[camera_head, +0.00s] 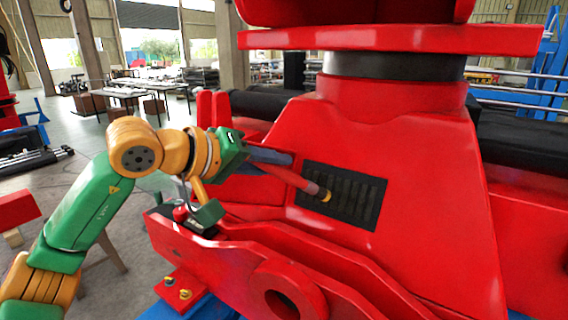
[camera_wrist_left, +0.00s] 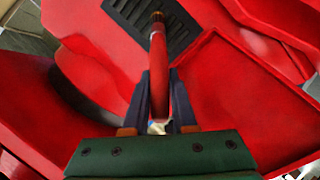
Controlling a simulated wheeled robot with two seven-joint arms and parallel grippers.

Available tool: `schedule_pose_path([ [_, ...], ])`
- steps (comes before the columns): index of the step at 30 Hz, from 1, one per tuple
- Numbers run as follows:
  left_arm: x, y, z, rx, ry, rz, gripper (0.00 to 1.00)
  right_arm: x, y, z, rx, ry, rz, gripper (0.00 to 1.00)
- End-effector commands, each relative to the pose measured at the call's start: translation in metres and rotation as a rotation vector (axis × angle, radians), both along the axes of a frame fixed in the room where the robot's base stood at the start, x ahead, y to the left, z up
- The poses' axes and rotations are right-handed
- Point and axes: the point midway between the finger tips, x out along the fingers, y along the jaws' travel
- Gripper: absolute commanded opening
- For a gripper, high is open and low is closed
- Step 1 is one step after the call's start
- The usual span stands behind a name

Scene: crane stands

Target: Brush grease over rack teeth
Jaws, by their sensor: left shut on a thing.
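The rack teeth (camera_head: 345,196) are a dark ribbed panel set in the sloping red face of the crane stand (camera_head: 430,160). They also show at the top of the left wrist view (camera_wrist_left: 172,22). My left gripper (camera_head: 283,163) is shut on a brush with a red handle (camera_head: 290,178); the handle runs up the middle of the left wrist view (camera_wrist_left: 160,75). The brush's brass-coloured tip (camera_head: 325,195) is over the left part of the teeth. I cannot tell whether it touches them. No grease can be made out. My right gripper is not in view.
A small dark box with a red knob (camera_head: 181,213) sits on the red ledge below my left wrist. Red arms and a lug with a hole (camera_head: 287,292) stand in front of the panel. Tables (camera_head: 118,93) stand far back left. Open floor lies at left.

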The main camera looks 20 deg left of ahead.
Motion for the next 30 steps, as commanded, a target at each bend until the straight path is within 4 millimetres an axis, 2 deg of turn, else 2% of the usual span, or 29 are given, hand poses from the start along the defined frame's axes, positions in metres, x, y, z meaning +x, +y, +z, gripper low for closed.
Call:
schedule_pose_path([
  [3,0.004,0.013,0.002,-0.001,0.002,0.003,0.0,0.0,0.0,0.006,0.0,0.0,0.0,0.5],
  [10,0.008,0.025,0.002,-0.001,0.0,0.003,0.0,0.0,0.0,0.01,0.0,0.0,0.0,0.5],
  [15,0.014,0.044,0.003,-0.002,0.002,0.003,0.0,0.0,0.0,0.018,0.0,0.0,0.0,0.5],
  [19,0.017,0.052,0.002,-0.001,0.0,0.001,0.0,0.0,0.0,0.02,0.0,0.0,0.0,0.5],
  [23,0.017,0.053,0.001,0.001,-0.002,0.001,0.0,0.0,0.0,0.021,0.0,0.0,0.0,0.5],
  [30,0.009,0.026,-0.001,0.003,-0.002,-0.003,0.0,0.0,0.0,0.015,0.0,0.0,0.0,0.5],
])
